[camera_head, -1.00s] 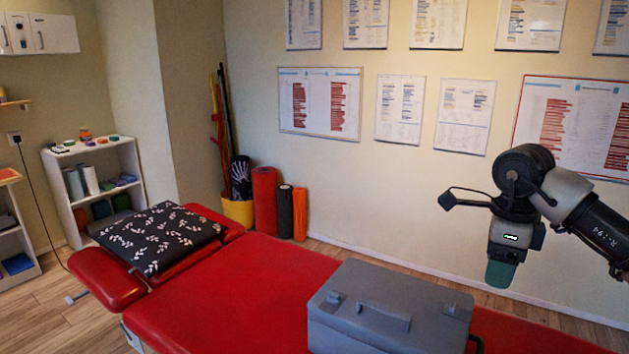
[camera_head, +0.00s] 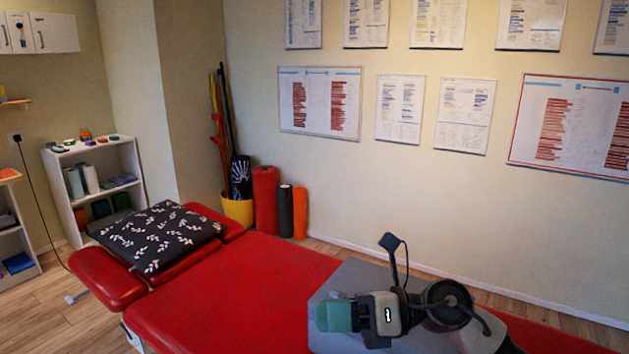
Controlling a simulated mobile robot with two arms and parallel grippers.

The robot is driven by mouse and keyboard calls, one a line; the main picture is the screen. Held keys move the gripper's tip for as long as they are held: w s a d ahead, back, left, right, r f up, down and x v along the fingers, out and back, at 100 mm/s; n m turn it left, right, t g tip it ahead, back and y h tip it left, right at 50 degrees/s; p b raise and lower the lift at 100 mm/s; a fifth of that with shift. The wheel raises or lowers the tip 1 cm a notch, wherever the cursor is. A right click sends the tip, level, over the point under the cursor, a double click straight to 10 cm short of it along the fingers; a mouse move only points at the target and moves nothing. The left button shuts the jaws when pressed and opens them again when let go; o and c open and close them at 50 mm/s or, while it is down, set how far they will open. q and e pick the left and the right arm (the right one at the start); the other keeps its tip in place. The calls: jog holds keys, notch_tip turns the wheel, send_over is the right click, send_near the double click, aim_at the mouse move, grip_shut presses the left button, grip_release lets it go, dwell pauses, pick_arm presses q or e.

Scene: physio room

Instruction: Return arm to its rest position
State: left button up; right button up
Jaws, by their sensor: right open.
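My right arm shows at the lower right, with its wrist (camera_head: 440,305) bent and its gripper (camera_head: 324,316) pointing left. The gripper has a grey-green end and appears in front of or above the grey case (camera_head: 350,274). I see nothing held at its tip, and the gap between its fingers is hard to make out. The arm hides much of the case's lid, including its latches and handle. I cannot tell whether the arm touches the case. My left arm and gripper are out of view.
The case lies on a red treatment table (camera_head: 225,300), whose middle is bare. A black leaf-patterned cushion (camera_head: 160,237) lies at its head end. Rolled mats (camera_head: 265,200) and a yellow bin (camera_head: 238,211) stand by the wall. A white shelf (camera_head: 128,160) is at left.

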jog(key=w+d+f+m+t+h, duration=0.1)
jog(key=d+m+t+h, duration=0.2)
jog(key=m+t, duration=0.85)
jog(key=d+m+t+h, duration=0.25)
jog(key=m+t, duration=0.55)
jog(key=m, duration=0.6)
jog(key=s+d+f+m+g+h, duration=0.3)
jog(key=d+f+m+h, duration=0.25)
jog(key=f+m, duration=0.2)
jog(key=s+d+f+m+g+h, duration=0.3)
jog(key=d+f+m+h, duration=0.3)
jog(key=f, duration=0.3)
jog(key=s+f+m+g, duration=0.2)
jog(key=s+f+g, duration=0.1)
jog(key=s, duration=0.3)
jog(key=s+d+f+m+g, duration=0.1)
jog(key=s+f+g, duration=0.3)
jog(key=s, duration=0.2)
jog(key=s+f+m+g, duration=0.2)
jog(key=s+f+g, duration=0.1)
jog(key=s, duration=0.4)
notch_tip(320, 180, down, 26)
jog(key=g, duration=0.2)
jog(key=s+d+f+p, duration=0.1)
jog(key=s+d+f, duration=0.2)
jog(key=s+f, duration=1.1)
jog(key=s, duration=0.2)
jog(key=shift+s+f+g, duration=0.35)
